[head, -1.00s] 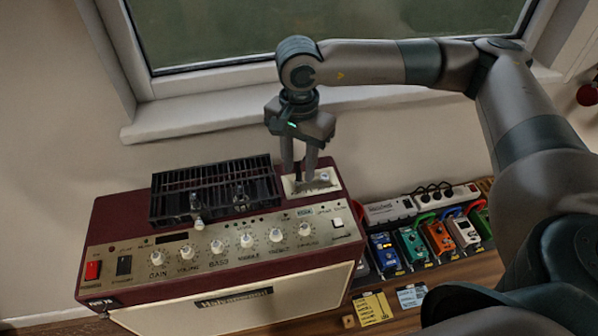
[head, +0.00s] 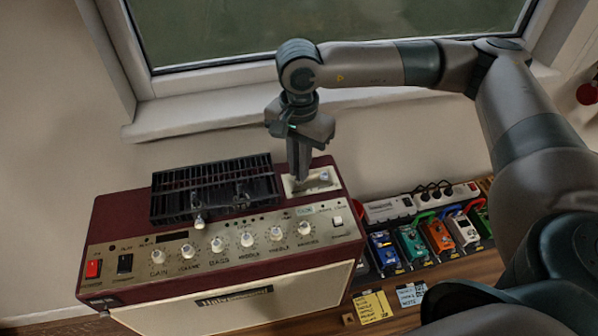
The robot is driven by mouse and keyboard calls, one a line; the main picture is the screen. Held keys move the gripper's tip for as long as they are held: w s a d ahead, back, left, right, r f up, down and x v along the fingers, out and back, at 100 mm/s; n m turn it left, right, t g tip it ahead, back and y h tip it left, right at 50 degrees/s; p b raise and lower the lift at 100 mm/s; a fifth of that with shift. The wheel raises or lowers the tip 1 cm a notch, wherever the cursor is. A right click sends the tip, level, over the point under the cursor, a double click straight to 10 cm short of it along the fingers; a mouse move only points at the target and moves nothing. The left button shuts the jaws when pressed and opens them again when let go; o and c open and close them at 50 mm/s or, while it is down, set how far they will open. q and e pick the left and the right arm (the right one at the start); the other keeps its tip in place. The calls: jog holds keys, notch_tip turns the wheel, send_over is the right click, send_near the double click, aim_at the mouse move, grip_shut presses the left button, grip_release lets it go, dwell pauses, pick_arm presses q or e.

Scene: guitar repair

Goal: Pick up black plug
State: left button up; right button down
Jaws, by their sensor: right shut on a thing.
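My right gripper (head: 299,178) points straight down over the cream tray (head: 309,187) on the top right of the maroon amplifier (head: 120,215). Its fingers are drawn together, shut on the black plug, with the tips low at the left part of the tray. The plug is hidden by the fingers, so its tilt and whether it touches the tray cannot be told. A small pale piece (head: 324,177) lies in the tray just right of the fingers. My left gripper is not in view.
A black slatted grille (head: 213,185) stands on the amplifier left of the tray. Knobs and a red switch (head: 93,268) line its front panel. To the right are several coloured pedals (head: 438,236), a power strip (head: 390,209) and a yellow note (head: 373,307). A window ledge runs behind.

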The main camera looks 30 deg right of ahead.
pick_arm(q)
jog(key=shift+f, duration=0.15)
pick_arm(e)
jog(key=shift+r, duration=0.15)
